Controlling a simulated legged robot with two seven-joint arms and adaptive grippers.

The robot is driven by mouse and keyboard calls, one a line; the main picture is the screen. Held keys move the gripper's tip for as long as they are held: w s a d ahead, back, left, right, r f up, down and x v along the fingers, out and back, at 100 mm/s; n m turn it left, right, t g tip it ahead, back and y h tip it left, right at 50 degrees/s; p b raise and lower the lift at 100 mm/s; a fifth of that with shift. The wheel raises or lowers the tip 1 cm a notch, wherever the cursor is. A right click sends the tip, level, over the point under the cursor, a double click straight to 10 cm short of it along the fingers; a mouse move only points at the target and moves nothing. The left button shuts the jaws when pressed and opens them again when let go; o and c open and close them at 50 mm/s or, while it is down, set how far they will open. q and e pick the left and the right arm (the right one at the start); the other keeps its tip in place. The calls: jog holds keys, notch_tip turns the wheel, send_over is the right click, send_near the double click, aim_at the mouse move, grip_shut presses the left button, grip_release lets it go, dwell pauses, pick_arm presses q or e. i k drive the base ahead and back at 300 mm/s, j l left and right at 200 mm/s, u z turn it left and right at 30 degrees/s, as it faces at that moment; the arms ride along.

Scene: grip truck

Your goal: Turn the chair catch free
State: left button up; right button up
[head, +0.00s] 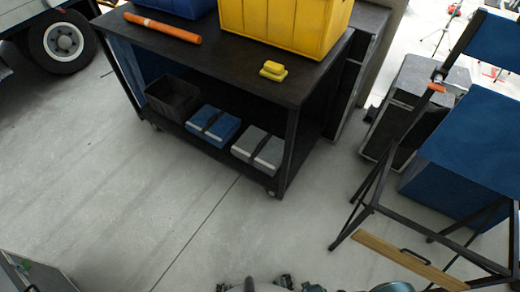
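A tall folding chair with a black frame (365,208) and blue fabric back (490,42) stands at the right and is cut off by the picture's edge. A small orange catch (437,87) sits on its upright, just below a metal fitting and the blue back. The catch is small, and I cannot tell its exact turn. A wooden footrest board (405,260) lies low across the front of the chair. Neither gripper can be made out. Only dark and teal parts of my own body show along the bottom edge.
A black cart (200,52) stands at upper left with a yellow crate (285,25), yellow block (273,71) and orange roll (163,28). Its lower shelf holds a dark bin (172,97) and blue and grey cases. Black cases (405,105) stand behind the chair. The middle floor is clear.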

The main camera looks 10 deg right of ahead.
aim_at(438, 86)
jog(key=z, duration=1.65)
